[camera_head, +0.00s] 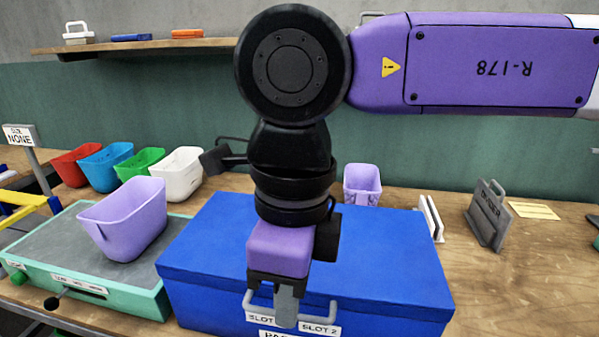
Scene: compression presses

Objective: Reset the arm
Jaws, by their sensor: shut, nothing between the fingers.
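My purple and black arm (480,62) reaches in from the upper right and bends down at a large round black joint. My gripper (286,308) points down in front of the blue box (385,265), close to the grey handle on its front face. Its fingers are shut and hold nothing. I cannot tell whether the fingers touch the handle. The labels "SLOT" and "SLOT 2" sit below the handle, and a lower label is cut off by the frame edge.
A lilac bin (125,222) stands on the green-framed press (110,295) at left. Red, blue, green and white bins (178,175) line the back. Another lilac bin (362,184) stands behind the box. A grey divider (487,215) is at right. A shelf (150,45) runs above.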

